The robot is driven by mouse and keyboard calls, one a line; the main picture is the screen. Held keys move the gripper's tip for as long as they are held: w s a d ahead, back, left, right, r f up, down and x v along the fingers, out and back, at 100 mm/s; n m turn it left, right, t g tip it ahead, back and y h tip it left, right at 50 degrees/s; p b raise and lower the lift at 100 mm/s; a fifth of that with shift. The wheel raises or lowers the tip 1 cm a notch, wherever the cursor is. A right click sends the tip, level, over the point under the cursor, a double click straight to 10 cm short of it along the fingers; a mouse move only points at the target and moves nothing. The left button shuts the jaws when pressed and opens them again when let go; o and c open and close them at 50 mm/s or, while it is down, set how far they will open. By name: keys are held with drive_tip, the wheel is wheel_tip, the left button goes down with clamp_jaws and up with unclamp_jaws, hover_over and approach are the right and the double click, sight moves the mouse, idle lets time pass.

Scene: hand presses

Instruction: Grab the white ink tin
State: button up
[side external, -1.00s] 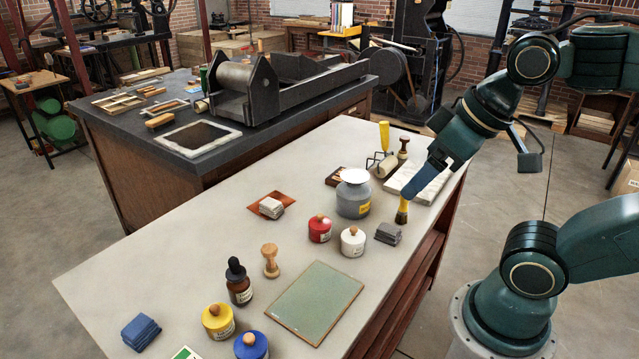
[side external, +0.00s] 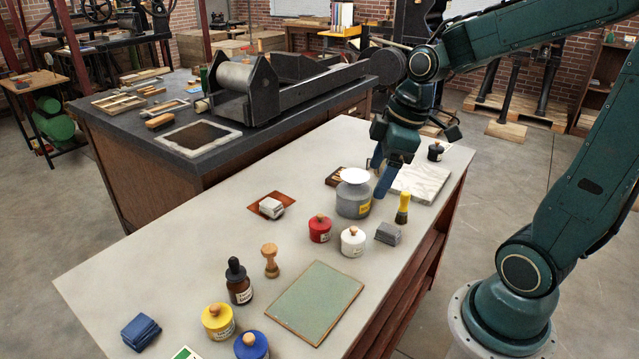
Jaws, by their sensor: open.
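The white ink tin (side external: 352,243) stands upright on the pale table, with a round wooden knob on its lid and a label on its side. The red ink tin (side external: 319,230) is close to its left. My gripper (side external: 379,178) is above the far part of the table, beyond the white tin and beside the grey can. It points down and is open, with a blue finger showing; the other finger is mostly hidden. Nothing shows between the fingers.
A grey can (side external: 353,199) with a white top stands just behind the white tin. A green plate (side external: 313,301) lies in front. Yellow (side external: 218,321) and blue (side external: 251,345) tins stand front left.

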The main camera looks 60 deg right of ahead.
drive_tip(key=w+d+f+n+y, duration=0.1)
drive_tip(key=w+d+f+n, duration=0.2)
drive_tip(key=d+f, duration=0.2)
drive_tip(key=n+y, duration=0.2)
drive_tip(key=n, duration=0.1)
approach(356, 234)
wheel_tip(356, 234, up, 2)
drive_tip(key=shift+d+g, duration=0.25)
drive_tip(key=shift+g, duration=0.05)
drive_tip(key=shift+x, duration=4.2)
drive_tip(key=shift+f, duration=0.1)
drive_tip(key=shift+x, duration=2.5)
drive_tip(key=shift+d, duration=0.1)
